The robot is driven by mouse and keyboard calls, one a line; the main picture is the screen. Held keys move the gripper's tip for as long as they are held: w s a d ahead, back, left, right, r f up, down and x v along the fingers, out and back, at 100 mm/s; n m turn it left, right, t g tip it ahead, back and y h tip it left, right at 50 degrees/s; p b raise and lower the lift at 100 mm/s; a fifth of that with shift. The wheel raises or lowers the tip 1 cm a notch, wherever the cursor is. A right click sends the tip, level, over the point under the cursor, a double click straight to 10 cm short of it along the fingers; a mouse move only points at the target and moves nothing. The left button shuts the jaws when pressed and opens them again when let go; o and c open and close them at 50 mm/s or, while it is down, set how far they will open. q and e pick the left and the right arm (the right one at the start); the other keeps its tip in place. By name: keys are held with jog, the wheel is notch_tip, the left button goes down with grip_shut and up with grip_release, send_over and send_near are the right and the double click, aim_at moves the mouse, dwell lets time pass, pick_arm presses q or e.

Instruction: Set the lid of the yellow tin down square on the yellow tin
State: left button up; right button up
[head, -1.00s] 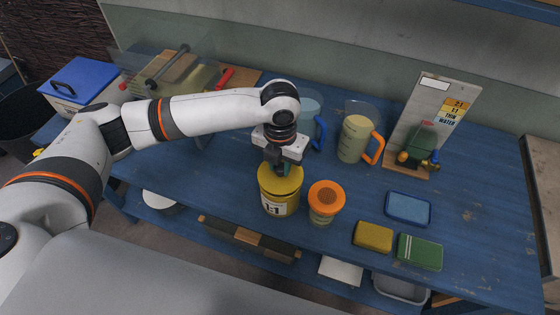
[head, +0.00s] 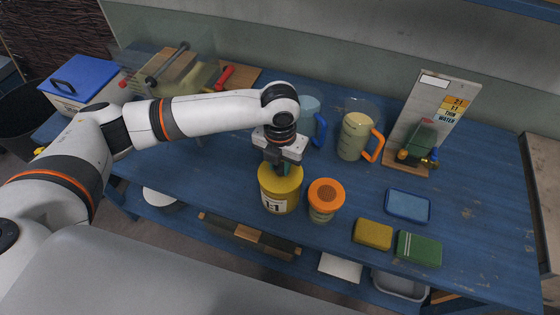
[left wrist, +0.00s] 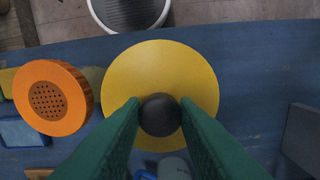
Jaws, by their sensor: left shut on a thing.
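The yellow tin (head: 279,200), with a white label on its front, stands near the front edge of the blue bench. Its yellow lid (head: 281,179) lies over the tin's mouth and looks level. In the left wrist view the lid (left wrist: 193,68) is a full yellow disc that hides the tin, with a dark round knob (left wrist: 160,115) at its middle. My left gripper (head: 282,168) points down above the lid; its green fingers (left wrist: 160,117) are shut on the knob. Whether the lid touches the rim all round cannot be seen. My right gripper is not in view.
An orange-lidded jar (head: 325,200) stands close to the right of the tin. A blue-handled jug (head: 309,118) and an orange-handled jug (head: 355,136) stand behind.

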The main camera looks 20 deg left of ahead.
pick_arm(q)
jog(key=shift+f, duration=0.55)
jog(key=o, duration=1)
jog(key=shift+o, duration=0.2)
jog(key=shift+r, duration=0.1)
